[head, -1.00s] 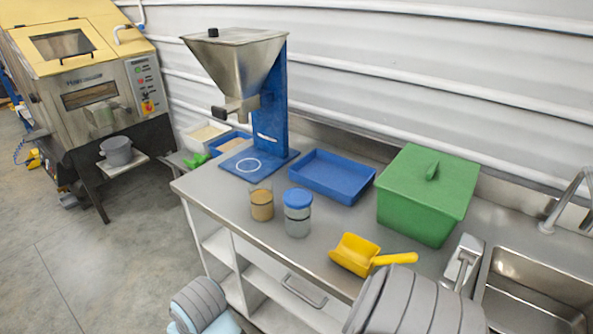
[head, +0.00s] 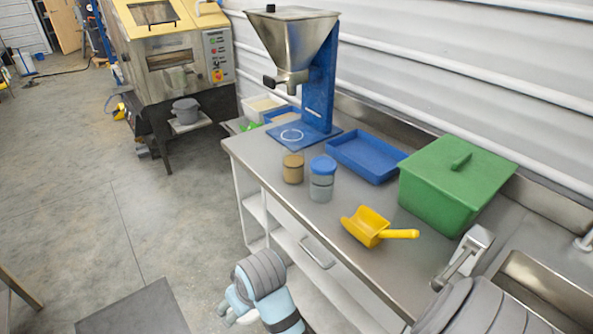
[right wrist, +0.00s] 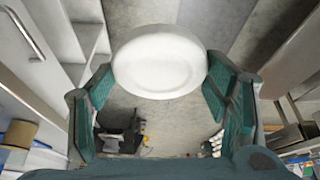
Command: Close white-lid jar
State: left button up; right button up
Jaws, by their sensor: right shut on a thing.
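My right gripper (right wrist: 158,95) has its two teal-padded fingers closed on the sides of a round white lid (right wrist: 160,62) in the right wrist view. The lid is over the floor in front of the counter in that picture. My left gripper cannot be made out.
A yellow scoop (head: 365,228), a blue tray (head: 366,157) and a green lidded box (head: 452,188) are on the counter. The hopper (head: 300,45) stands behind the jars on a blue stand. A sink (head: 545,285) is at the right. Open floor (head: 130,200) lies left.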

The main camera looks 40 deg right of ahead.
aim_at(294, 165)
jog(key=z, duration=1.35)
